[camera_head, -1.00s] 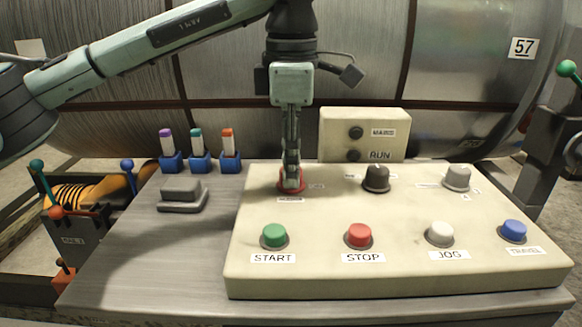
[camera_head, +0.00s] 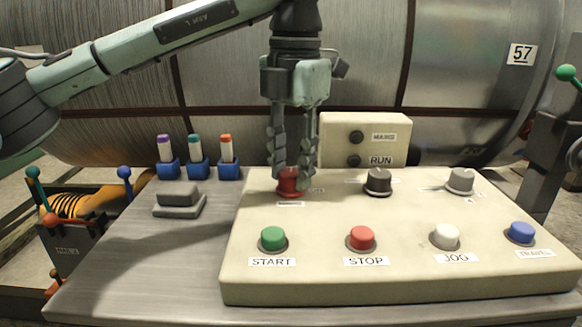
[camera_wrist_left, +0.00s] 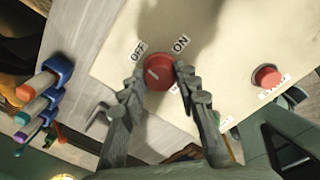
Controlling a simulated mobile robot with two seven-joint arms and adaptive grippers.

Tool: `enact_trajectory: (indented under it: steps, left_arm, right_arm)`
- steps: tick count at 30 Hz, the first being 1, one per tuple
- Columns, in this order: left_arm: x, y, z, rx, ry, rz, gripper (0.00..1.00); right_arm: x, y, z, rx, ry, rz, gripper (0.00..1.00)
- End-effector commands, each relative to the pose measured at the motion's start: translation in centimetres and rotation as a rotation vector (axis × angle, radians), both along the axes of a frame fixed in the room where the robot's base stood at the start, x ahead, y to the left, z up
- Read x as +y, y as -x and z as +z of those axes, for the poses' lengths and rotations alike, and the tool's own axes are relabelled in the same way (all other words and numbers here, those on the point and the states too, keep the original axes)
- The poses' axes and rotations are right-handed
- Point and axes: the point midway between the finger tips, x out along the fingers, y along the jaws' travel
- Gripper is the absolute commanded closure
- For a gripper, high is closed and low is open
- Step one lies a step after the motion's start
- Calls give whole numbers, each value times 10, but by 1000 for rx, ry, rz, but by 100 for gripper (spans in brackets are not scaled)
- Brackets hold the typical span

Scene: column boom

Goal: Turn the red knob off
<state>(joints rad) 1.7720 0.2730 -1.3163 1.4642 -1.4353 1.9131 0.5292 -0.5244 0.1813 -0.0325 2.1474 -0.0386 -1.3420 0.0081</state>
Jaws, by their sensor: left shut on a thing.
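The red knob (camera_head: 289,183) sits at the back left of the cream control panel (camera_head: 400,215). My left gripper (camera_head: 292,177) points down over it and is shut on it, with one finger on each side. In the left wrist view, the knob (camera_wrist_left: 158,72) lies between the two fingertips (camera_wrist_left: 157,80). A short white mark shows on its face. The OFF label (camera_wrist_left: 139,49) and the ON label (camera_wrist_left: 181,44) sit at its edge in that view. Which label the mark lines up with, I cannot tell. My right gripper is not in view.
A black knob (camera_head: 378,182) and a grey knob (camera_head: 461,181) stand to the right. Green (camera_head: 273,238), red (camera_head: 362,237), white (camera_head: 446,236) and blue (camera_head: 521,232) buttons line the front. A raised box (camera_head: 365,140) stands behind. Markers in blue holders (camera_head: 198,168) and a grey block (camera_head: 180,199) are left.

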Motion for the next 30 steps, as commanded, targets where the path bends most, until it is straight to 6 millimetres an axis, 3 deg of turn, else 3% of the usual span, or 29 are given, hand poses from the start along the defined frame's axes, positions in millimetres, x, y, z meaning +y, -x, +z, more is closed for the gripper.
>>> enact_trajectory:
  steps: [9, 24, 25, 30]
  left_arm:
    - [0, 0, 0, 0, 1, 107, 98]
    - [0, 0, 1, -1, 2, 125, 98]
    - [0, 0, 0, -1, 2, 125, 68]
    - [0, 0, 0, 0, 0, 124, 48]
  right_arm:
    - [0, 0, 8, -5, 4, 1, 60]
    - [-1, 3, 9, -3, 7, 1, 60]
    - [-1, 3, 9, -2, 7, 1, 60]
    - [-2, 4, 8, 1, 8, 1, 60]
